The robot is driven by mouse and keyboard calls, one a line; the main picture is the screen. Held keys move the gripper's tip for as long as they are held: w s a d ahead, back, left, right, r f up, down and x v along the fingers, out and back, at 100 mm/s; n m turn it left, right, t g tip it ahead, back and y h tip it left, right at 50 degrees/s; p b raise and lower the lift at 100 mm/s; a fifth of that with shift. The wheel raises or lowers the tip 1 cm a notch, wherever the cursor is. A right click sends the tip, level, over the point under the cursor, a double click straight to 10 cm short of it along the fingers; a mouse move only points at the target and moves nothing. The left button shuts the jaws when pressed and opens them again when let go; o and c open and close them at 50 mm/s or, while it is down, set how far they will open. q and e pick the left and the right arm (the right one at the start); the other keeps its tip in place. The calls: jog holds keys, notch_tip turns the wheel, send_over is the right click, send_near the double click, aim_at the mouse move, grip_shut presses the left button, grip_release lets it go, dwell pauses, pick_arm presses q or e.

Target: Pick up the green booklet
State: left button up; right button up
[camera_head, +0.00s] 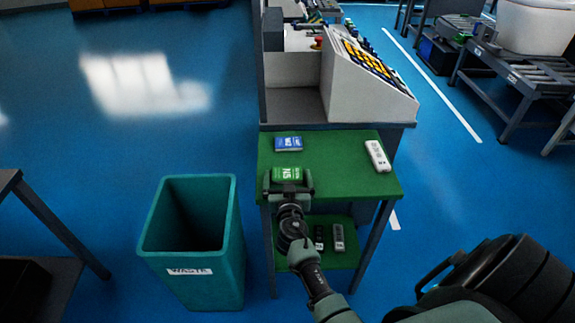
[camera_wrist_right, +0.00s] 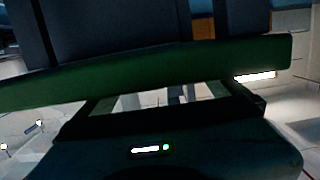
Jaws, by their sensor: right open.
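The green booklet (camera_head: 287,174) lies on the green top of a small table (camera_head: 330,165), near its front left part, with white lettering facing up. My right gripper (camera_head: 288,183) is at the booklet's near edge, its open fingers to the left and right of it. I cannot tell whether they touch it. In the right wrist view a green slab (camera_wrist_right: 150,70) crosses in front of the gripper body; the booklet cannot be made out there. My left gripper is not in view.
A blue booklet (camera_head: 288,143) lies behind the green one. A white device (camera_head: 377,156) lies at the table's right. Dark and grey devices (camera_head: 338,237) lie on the lower shelf. A teal waste bin (camera_head: 190,243) stands left of the table. A control console (camera_head: 365,85) stands behind.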

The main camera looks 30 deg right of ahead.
jog(key=shift+w+d+f, duration=0.15)
jog(key=shift+w+f, duration=0.05)
jog(key=shift+s+a+r, duration=0.1)
jog(key=shift+a+r, duration=0.1)
jog(key=shift+c, duration=0.3)
jog(key=c, duration=1)
jog(key=shift+c, duration=1)
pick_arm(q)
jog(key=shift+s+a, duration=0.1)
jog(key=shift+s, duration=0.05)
pick_arm(e)
jog(key=shift+r, duration=0.15)
